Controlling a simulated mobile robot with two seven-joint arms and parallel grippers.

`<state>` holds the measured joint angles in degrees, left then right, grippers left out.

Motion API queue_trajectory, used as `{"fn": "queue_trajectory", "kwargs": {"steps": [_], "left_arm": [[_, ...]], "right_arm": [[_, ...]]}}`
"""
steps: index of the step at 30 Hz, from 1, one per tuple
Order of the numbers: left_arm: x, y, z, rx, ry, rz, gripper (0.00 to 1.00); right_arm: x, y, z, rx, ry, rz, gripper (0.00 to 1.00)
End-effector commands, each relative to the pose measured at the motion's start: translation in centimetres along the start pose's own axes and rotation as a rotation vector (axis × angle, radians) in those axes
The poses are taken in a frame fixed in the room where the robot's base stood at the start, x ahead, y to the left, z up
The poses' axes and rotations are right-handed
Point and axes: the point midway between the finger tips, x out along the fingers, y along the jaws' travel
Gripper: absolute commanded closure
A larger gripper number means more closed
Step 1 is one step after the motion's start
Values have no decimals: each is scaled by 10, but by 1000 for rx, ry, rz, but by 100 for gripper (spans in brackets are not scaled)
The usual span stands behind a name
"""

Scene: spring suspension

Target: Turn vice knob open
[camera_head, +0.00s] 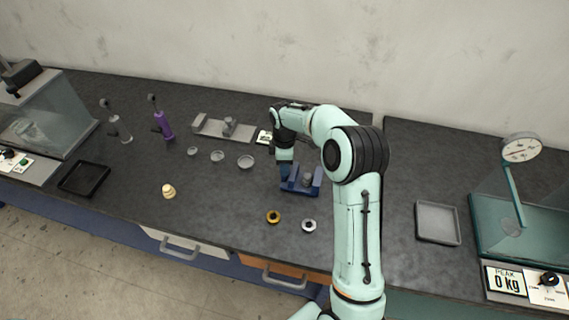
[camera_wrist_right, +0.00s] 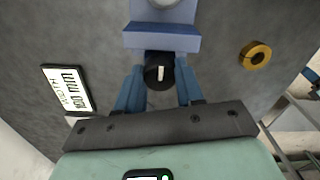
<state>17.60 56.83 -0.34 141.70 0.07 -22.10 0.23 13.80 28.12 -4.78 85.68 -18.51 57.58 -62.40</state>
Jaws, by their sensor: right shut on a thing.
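The blue vice (camera_head: 302,187) stands on the dark bench in the middle of the head view, with a grey cylindrical part between its jaws. In the right wrist view the vice (camera_wrist_right: 162,38) is at the top centre. Its black knob (camera_wrist_right: 159,72) has a white mark that stands near upright in the picture. My right gripper (camera_wrist_right: 158,88) has its blue fingers on either side of the knob and is shut on it. In the head view my right gripper (camera_head: 285,170) reaches down at the vice's left end, hiding the knob. My left gripper is not in view.
A width display (camera_wrist_right: 69,89) lies beside the vice. A gold ring (camera_head: 273,216) and a silver ring (camera_head: 309,225) lie in front. Small dishes (camera_head: 217,156) and a grey fixture (camera_head: 222,127) stand to the left. A grey tray (camera_head: 437,222) lies to the right.

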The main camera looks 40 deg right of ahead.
Motion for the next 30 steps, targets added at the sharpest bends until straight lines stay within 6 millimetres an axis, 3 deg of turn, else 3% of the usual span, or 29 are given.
{"fn": "queue_trajectory", "kwargs": {"steps": [17, 18, 19, 30], "left_arm": [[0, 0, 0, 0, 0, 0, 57], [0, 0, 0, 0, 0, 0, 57], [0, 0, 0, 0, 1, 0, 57], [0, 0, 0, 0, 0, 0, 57]], "right_arm": [[-2, 2, -1, -34, 3, 6, 93], [-2, 2, -1, -34, 3, 6, 57], [-2, 2, -1, -34, 3, 6, 52], [-6, 1, 0, -32, 1, 3, 52]]}}
